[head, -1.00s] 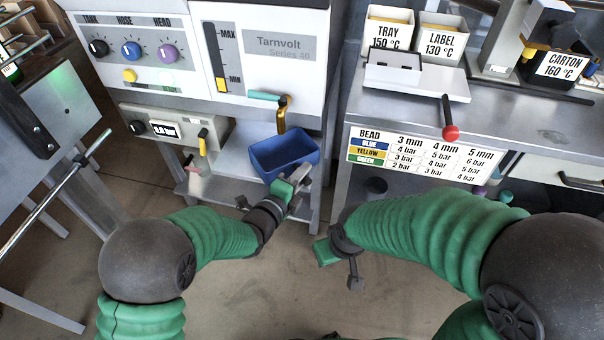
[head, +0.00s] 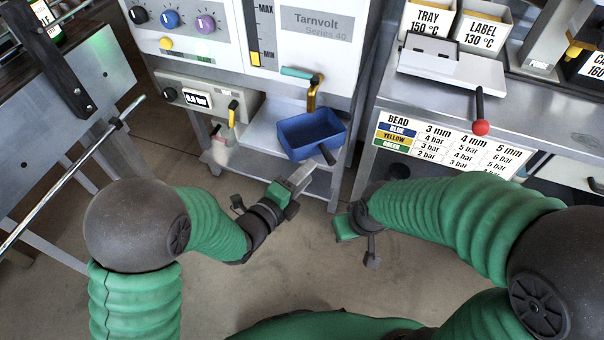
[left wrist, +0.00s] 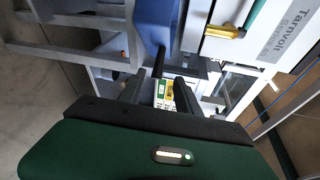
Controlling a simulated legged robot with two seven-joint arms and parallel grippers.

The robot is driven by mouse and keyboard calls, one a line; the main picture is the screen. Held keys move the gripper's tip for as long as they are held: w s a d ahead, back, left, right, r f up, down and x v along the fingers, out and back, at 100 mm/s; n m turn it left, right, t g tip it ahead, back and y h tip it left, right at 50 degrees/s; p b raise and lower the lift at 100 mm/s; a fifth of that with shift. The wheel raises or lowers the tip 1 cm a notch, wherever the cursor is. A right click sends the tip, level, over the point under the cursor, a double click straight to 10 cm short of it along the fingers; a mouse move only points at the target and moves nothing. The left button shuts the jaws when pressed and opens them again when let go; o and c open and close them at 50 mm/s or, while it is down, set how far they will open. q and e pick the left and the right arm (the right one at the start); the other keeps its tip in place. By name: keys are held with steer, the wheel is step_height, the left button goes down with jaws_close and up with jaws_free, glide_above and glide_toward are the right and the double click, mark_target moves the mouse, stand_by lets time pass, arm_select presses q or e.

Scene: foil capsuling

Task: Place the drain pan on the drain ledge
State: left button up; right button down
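The blue drain pan (head: 296,146) sits upright at the drain ledge (head: 258,128), under the brass tap (head: 311,98). Its short black handle (head: 327,155) points toward me. Whether its whole base rests on the ledge is hidden. My left gripper (head: 304,174) is in front of and below the pan, apart from the handle. In the left wrist view its two dark fingers are spread with nothing between them, and the pan (left wrist: 155,22) and handle (left wrist: 159,60) lie beyond. My right gripper (head: 350,232) hangs low at the right, away from the pan; its fingers are not clear.
The white and grey machine (head: 345,52) stands behind the pan. A yellow-handled valve (head: 233,112) is left of it. A metal bench (head: 520,115) with a red-knobbed lever (head: 480,127) stands at the right. A long metal bar (head: 65,180) juts at the left. The floor between is clear.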

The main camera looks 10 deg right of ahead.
arm_select(q)
steer(key=a+f+n+g+y, duration=0.15)
steer(key=a+n+y, duration=0.25)
steer(key=a+n, duration=0.4)
steer(key=a+f+n+t+y, duration=0.15)
steer(key=a+n+y, duration=0.3)
steer(key=a, duration=0.65)
steer(key=s+a+f+n+g+y, duration=0.2)
steer(key=s+a+n+g, duration=0.5)
steer(key=s+a+n, duration=0.6)
steer(key=s+n+y, duration=0.1)
steer(key=n, duration=0.2)
steer(key=shift+s+f+g, duration=0.2)
steer(key=shift+s+g, duration=0.15)
steer(key=shift+g, duration=0.05)
steer(key=shift+n+y, duration=0.25)
